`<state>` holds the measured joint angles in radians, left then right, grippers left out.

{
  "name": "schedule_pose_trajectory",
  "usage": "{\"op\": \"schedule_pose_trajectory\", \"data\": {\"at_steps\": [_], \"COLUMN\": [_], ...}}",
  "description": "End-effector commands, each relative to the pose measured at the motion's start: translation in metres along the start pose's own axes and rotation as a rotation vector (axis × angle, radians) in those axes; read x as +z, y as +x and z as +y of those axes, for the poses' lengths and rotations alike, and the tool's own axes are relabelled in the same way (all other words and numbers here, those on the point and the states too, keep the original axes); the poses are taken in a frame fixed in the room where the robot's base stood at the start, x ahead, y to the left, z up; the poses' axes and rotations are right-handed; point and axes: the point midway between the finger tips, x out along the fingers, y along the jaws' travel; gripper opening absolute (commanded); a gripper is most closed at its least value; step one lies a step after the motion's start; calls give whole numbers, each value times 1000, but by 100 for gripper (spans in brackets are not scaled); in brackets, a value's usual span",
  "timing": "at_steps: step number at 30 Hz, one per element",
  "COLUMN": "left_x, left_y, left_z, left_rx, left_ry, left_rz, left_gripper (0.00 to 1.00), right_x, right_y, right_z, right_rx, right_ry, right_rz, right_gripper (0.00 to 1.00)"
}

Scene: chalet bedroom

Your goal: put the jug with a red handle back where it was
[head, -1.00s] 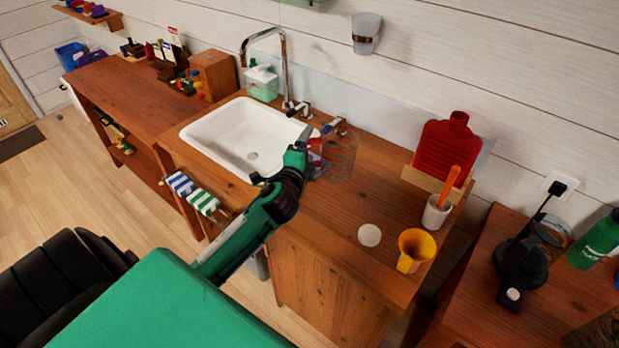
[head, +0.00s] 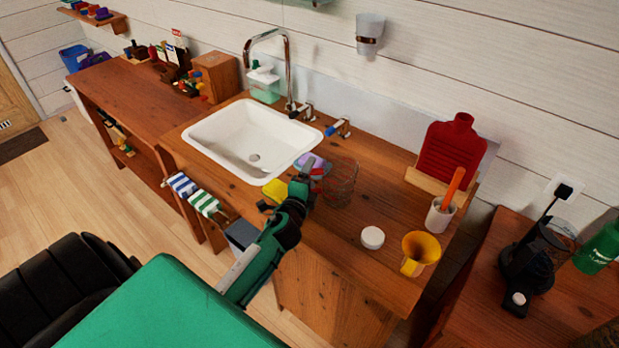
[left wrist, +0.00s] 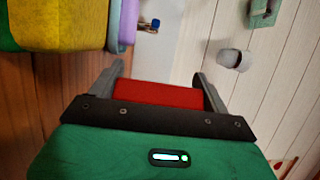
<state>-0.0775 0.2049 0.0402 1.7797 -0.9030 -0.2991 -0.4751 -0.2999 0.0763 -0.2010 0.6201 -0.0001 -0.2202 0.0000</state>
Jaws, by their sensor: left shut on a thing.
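The clear jug (head: 341,183) is at the counter's back middle, right of the sink, in the head view. My left gripper (head: 312,177) is shut on its red handle, on the jug's left side. The red handle (left wrist: 160,94) shows between the two fingers in the left wrist view; the clear body is hard to make out there. I cannot tell whether the jug's base touches the counter. My right gripper is not in view.
A yellow sponge (head: 275,190) and a purple item (head: 309,163) lie close beside the left gripper, near the sink (head: 215,135). A white round lid (head: 372,237), a yellow funnel-like cup (head: 419,250) and a white pot (head: 440,214) stand to the right. Counter between jug and lid is bare.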

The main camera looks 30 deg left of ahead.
Motion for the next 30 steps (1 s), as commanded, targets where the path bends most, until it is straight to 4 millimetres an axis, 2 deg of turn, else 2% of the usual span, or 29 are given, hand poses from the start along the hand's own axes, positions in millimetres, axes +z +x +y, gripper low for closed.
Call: {"op": "schedule_pose_trajectory", "data": {"at_steps": [2,3,6,17,20,30], "left_x": [0,0,0,0,0,0], "left_y": [0,0,0,-3,-17,-82], "left_z": [4,3,3,0,2,3], "left_rx": [-1,0,0,1,2,2], "left_ry": [-1,0,0,0,-1,-1], "left_rz": [0,0,0,0,0,0], "left_gripper": [31,83,100,100,100,100], "right_x": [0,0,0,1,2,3], "right_y": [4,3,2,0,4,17], "right_z": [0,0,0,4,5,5], "right_rx": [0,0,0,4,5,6], "right_ry": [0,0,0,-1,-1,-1], "right_rz": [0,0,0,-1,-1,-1], "right_gripper": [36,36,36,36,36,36]}}
